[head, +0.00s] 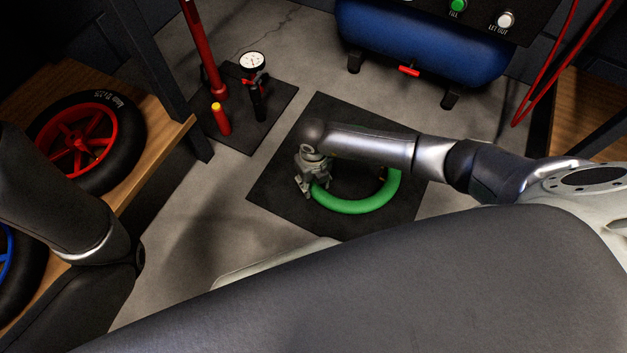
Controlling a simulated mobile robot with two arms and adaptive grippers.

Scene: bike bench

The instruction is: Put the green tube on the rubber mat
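The green tube (356,206) is a ring over the black rubber mat (277,188) on the floor. Its front arc shows below my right forearm, which hides its back part. It appears to lie on the mat or just above it; I cannot tell which. My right gripper (308,190) is at the tube's left side, touching or very near it. Its fingers are small and partly hidden, so I cannot tell whether they are closed on the tube. My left arm is at the left edge; its gripper is not in view.
A second dark mat (272,100) holds a red floor pump (220,92) with a gauge (252,64). A blue compressor tank (420,45) stands at the back. A wooden shelf with a red-rimmed wheel (112,150) is at left. Bare floor (190,235) lies between shelf and mat.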

